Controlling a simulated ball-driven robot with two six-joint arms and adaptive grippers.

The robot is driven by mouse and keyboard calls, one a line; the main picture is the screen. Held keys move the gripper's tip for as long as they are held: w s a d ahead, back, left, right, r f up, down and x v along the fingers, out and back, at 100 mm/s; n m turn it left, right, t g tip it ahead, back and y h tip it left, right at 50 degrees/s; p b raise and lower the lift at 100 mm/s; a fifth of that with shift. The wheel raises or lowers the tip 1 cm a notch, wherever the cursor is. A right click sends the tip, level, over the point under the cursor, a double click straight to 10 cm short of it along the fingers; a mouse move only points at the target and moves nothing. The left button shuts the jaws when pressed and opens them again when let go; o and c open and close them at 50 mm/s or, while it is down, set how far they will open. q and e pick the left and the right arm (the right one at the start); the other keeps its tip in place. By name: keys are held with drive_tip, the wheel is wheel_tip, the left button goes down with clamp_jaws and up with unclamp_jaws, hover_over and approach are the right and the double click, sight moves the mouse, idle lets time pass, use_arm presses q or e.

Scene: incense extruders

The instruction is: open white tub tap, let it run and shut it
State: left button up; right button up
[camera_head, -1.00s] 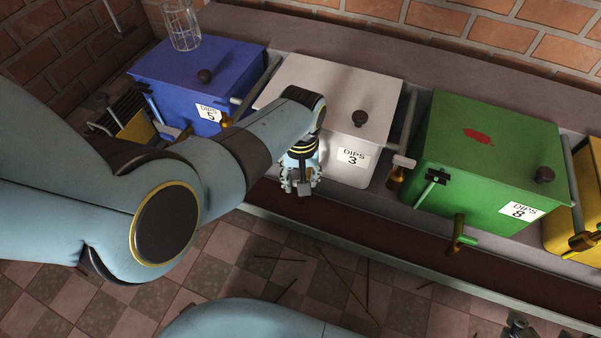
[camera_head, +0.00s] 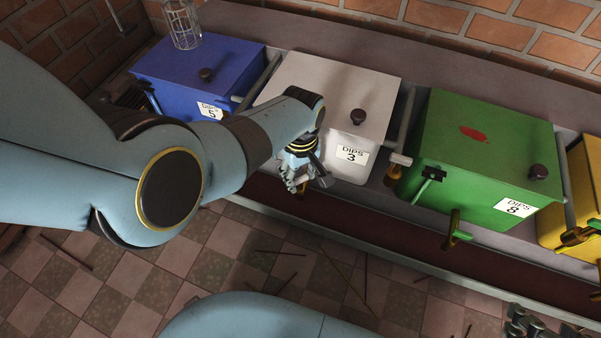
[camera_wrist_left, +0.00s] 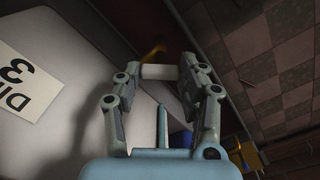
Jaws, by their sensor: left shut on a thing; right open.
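The white tub (camera_head: 335,90), labelled "DIPS 3", stands in the row between the blue and green tubs. Its side also shows in the left wrist view (camera_wrist_left: 55,125). My left gripper (camera_head: 303,182) is low at the tub's front. In the left wrist view, my left gripper (camera_wrist_left: 163,75) is shut on the white tap handle (camera_wrist_left: 160,72), a short bar across the fingertips. A bit of the brass tap (camera_wrist_left: 156,50) shows just beyond it. In the head view my gripper hides the tap. My right gripper (camera_head: 535,327) is open and empty at the bottom right edge, partly cut off.
A blue tub (camera_head: 195,75) stands left, a green tub (camera_head: 485,150) right, a yellow tub (camera_head: 570,220) at the far right. Each stands on the ledge (camera_head: 420,262). A wire-caged glass (camera_head: 183,25) is at the back left. Thin sticks lie on the tiled floor (camera_head: 210,260).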

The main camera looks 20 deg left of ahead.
use_arm(q)
drive_tip(key=o, duration=1.2)
drive_tip(key=shift+c, duration=0.2)
